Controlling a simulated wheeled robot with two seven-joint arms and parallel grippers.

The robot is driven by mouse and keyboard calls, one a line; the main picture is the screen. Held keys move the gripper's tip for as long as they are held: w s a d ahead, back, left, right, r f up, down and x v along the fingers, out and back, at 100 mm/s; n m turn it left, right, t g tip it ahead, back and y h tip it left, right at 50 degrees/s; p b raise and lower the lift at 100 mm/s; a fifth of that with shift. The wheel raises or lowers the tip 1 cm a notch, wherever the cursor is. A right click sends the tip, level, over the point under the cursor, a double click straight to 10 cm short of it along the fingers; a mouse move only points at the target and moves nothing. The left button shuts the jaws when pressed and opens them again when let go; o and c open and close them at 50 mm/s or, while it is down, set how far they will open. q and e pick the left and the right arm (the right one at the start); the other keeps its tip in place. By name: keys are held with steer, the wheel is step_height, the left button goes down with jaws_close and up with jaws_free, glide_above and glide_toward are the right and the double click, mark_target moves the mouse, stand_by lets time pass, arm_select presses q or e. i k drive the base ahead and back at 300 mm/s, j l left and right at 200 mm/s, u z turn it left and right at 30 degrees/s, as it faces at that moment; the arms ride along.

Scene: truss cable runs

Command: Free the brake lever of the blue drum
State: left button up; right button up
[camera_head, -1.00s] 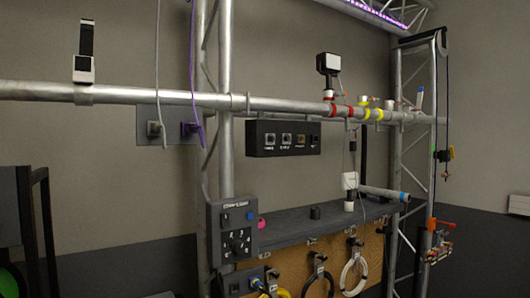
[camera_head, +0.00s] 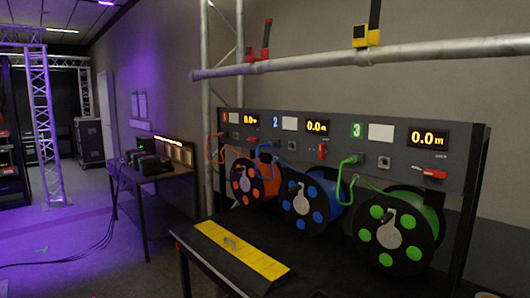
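The blue drum (camera_head: 320,222) is the middle one of three cable drums on a dark bench, with a black flange, blue spots and a pale hub. A small red lever (camera_head: 322,151) is on the panel above it, below the display of channel 2. It looks like the brake lever, but it is too small to tell its position or what holds it. A blue cable (camera_head: 291,160) runs from the panel toward the drum. Neither of my grippers is in view.
An orange drum (camera_head: 246,183) stands left of it and a green drum (camera_head: 389,240) right. A yellow plate (camera_head: 240,253) lies along the bench's front. A horizontal pipe (camera_head: 380,53) crosses above the panel. Open floor (camera_head: 80,245) lies at left, with cables on it.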

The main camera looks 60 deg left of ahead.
mark_target(322, 151)
steer(key=u, duration=1.7)
